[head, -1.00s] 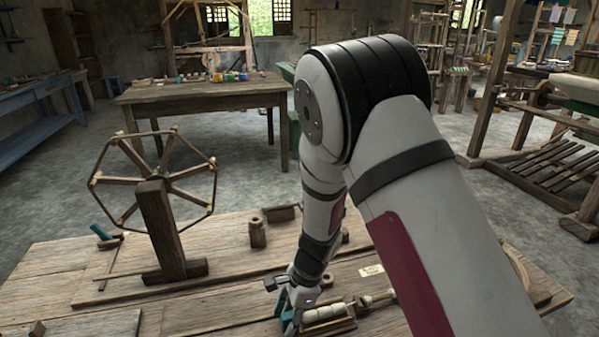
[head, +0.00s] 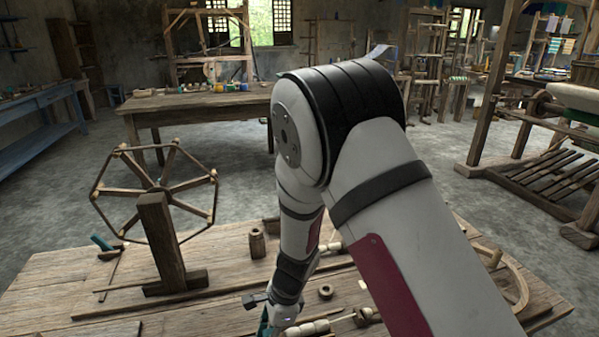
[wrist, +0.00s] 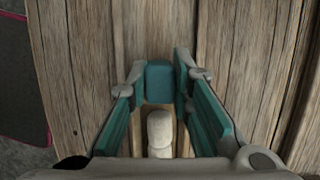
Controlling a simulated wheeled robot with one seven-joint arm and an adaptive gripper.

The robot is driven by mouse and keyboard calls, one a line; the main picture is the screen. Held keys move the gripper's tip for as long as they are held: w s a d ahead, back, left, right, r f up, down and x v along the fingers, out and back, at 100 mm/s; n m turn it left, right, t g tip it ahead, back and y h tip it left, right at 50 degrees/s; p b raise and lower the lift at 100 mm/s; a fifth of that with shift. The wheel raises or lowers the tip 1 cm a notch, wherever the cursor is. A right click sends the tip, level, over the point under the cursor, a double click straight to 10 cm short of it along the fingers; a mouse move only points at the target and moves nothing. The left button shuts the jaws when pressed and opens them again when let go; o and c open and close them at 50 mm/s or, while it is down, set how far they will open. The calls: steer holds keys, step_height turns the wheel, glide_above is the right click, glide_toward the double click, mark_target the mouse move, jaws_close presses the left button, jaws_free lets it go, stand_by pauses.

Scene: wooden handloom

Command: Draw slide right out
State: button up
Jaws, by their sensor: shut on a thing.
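My gripper (head: 268,326) is low at the front edge of the wooden bench, mostly cut off by the bottom of the head view. In the wrist view, my gripper (wrist: 158,75) has its two teal fingers closed on either side of a small teal block (wrist: 159,84), which I take to be the end of the slide. A pale, turned wooden piece (wrist: 160,130) lies in line with the block, between the fingers. In the head view, a pale turned piece (head: 308,328) lies just right of my gripper. I cannot tell whether the slide is still seated.
A spoked wheel on a post (head: 160,210) stands to the left on the bench (head: 60,280). A wooden bobbin (head: 257,243), a small ring (head: 325,291) and a wooden hoop (head: 520,285) are also on it. A second table (head: 200,103) stands behind.

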steer(key=s+a+p, duration=0.1)
steer(key=a, duration=0.5)
steer(key=s+a+p, duration=0.2)
steer(key=a, duration=0.4)
steer(key=s+a+p, duration=0.2)
steer(key=a, duration=0.4)
steer(key=shift+s, duration=0.1)
steer(key=o, duration=1)
steer(key=p+v, duration=0.5)
steer(key=v, duration=0.2)
